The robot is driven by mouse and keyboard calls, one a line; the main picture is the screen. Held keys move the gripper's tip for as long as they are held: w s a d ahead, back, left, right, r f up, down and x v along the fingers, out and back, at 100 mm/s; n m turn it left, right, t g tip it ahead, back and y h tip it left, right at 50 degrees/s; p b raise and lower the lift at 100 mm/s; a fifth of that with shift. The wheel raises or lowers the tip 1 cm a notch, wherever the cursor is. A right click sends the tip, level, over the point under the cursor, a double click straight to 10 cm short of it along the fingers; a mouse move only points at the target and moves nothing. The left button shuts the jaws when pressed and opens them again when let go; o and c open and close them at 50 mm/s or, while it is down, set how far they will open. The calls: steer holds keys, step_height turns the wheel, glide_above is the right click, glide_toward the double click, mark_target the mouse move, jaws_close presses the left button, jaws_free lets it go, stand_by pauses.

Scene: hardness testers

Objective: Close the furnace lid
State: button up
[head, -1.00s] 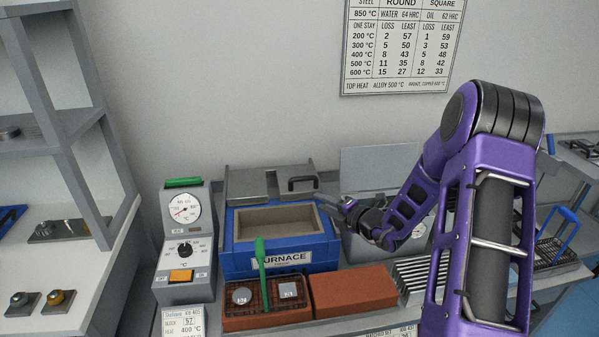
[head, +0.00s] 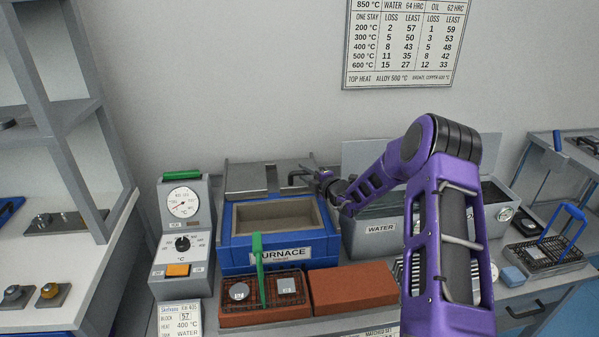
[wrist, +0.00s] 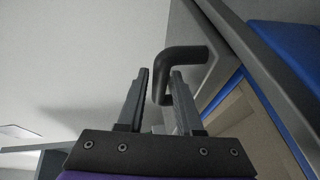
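The blue furnace (head: 228,255) stands in the middle of the bench with its grey chamber open at the top. Whether either finger touches the handle I cannot tell.
A control box (head: 180,240) with a dial stands left of the furnace. A grey water tank (head: 365,243) stands right, under my arm.

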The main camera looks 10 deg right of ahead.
steer(key=shift+x, duration=1.8)
jaws_close()
